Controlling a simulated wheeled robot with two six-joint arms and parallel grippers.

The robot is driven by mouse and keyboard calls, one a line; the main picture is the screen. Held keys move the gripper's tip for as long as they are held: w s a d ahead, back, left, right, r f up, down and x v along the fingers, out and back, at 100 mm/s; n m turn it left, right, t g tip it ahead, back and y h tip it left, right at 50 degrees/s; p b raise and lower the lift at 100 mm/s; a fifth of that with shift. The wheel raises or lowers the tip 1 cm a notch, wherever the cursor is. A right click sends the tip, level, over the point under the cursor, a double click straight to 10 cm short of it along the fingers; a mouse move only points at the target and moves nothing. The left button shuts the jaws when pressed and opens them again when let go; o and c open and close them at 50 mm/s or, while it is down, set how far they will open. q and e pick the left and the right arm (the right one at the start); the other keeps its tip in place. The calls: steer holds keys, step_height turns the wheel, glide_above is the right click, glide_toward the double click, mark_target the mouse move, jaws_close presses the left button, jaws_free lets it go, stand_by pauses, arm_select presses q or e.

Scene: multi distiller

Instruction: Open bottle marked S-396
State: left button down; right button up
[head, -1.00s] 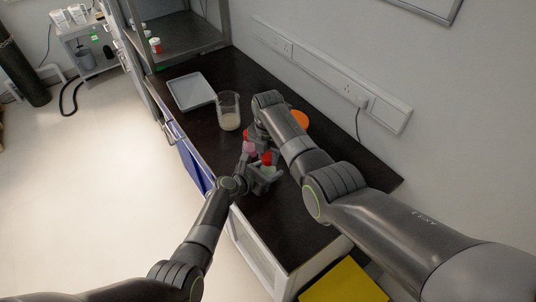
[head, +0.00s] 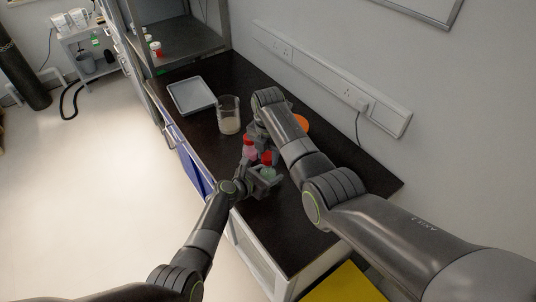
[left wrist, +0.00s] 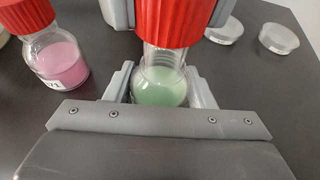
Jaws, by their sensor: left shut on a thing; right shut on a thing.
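A round bottle of pale green liquid with a red ribbed cap (head: 267,157) stands on the dark bench. My left gripper (head: 262,177) is shut around its body, which shows between the fingers in the left wrist view (left wrist: 160,88). My right gripper (head: 259,138) is at the cap; grey finger parts show on both sides of the red cap (left wrist: 172,20) in the left wrist view. My right arm partly hides this from the head view. A similar bottle with pink liquid (left wrist: 62,62) stands beside it on the left. No full label can be read.
A glass beaker with pale contents (head: 229,118) and a grey tray (head: 192,94) stand farther back on the bench. An orange round thing (head: 301,122) is partly behind my right arm. Two clear lidded dishes (left wrist: 278,39) lie to the right in the left wrist view.

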mark_target(268, 155)
steer(key=shift+r, duration=2)
arm_select(q)
steer(key=c, duration=0.6)
jaws_free()
steer(key=shift+o, duration=0.2)
